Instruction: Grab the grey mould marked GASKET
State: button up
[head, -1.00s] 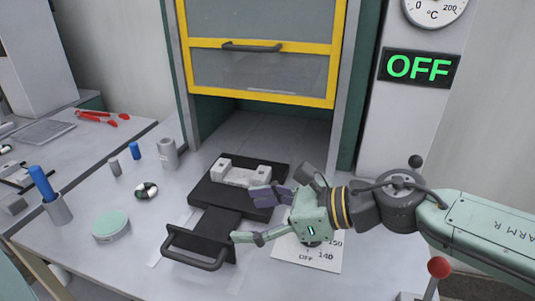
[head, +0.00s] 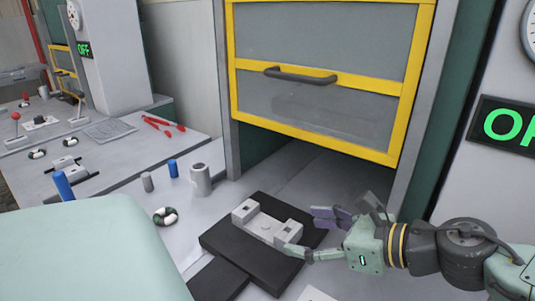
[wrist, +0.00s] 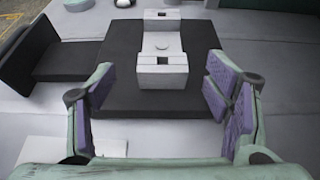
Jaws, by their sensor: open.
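The grey mould (head: 261,229), a low block with raised ends and a hole in each, lies on a black plate (head: 222,243). No marking is legible on it. My gripper (head: 305,232) is open and empty at the mould's right end in the head view. In the wrist view the mould (wrist: 161,42) points away from my gripper (wrist: 158,85). Its near end lies about between the two purple-padded fingers, with a gap on each side. I cannot tell how high the fingers are above it.
A press with a yellow-framed guard (head: 320,80), raised, stands behind the plate. A black handle part (wrist: 32,50) shows left in the wrist view.

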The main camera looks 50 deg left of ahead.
aim_at(285, 229)
jog(key=x, duration=0.2)
jog(key=b+x, duration=0.1)
jog(key=x, duration=0.1)
jog(key=shift+w+f, duration=0.1)
jog(key=shift+f, duration=0.3)
jog(key=shift+a+f+b, duration=0.1)
jog(key=shift+a+b, duration=0.25)
jog(key=shift+a, duration=0.25)
jog(key=shift+c, duration=0.3)
jog(key=c, duration=1.6)
